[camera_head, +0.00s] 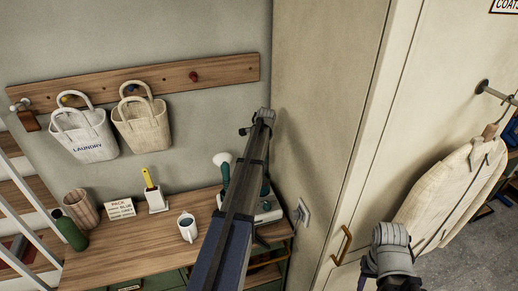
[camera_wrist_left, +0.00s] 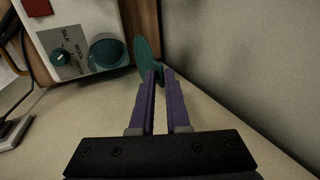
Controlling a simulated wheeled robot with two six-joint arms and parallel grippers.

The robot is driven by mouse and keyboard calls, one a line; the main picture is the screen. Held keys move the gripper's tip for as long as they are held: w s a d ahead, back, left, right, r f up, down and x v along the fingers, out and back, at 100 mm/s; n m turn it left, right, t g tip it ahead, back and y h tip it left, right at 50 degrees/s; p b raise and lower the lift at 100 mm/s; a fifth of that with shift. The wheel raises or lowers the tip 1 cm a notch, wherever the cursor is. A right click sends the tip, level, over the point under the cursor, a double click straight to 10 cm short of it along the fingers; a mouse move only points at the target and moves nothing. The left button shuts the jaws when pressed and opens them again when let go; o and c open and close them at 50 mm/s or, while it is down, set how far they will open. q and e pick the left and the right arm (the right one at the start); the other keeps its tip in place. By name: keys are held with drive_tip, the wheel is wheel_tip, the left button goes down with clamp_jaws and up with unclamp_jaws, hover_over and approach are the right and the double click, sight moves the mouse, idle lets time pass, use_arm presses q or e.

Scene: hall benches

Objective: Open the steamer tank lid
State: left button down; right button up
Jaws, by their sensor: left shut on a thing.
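The steamer is a white box (camera_head: 270,213) on the wooden bench in the head view, partly hidden behind my left arm. In the left wrist view its white panel (camera_wrist_left: 48,42) carries a teal dial marked SILK and WOOL. A round teal tank part (camera_wrist_left: 108,53) sits beside the dial. The teal lid (camera_wrist_left: 146,50) shows tilted up, nearly edge-on, beside that round part. My left gripper (camera_wrist_left: 158,75) has its purple fingers shut on the lid's near edge. In the head view the left gripper is hidden by the arm.
The bench (camera_head: 120,255) also holds a mug (camera_head: 188,228), a green bottle (camera_head: 71,234), a wooden cup (camera_head: 82,209) and a brush holder (camera_head: 155,199). Bags hang above on a peg rail (camera_head: 225,72). A cabinet side (camera_head: 315,100) stands close right of the steamer.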

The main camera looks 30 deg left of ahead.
use_arm(q)
drive_tip(key=shift+a, duration=0.1)
drive_tip(key=c, duration=1)
unclamp_jaws()
drive_tip(key=p+v, duration=0.7)
drive_tip(key=v, duration=0.1)
drive_tip(key=shift+f, duration=0.15)
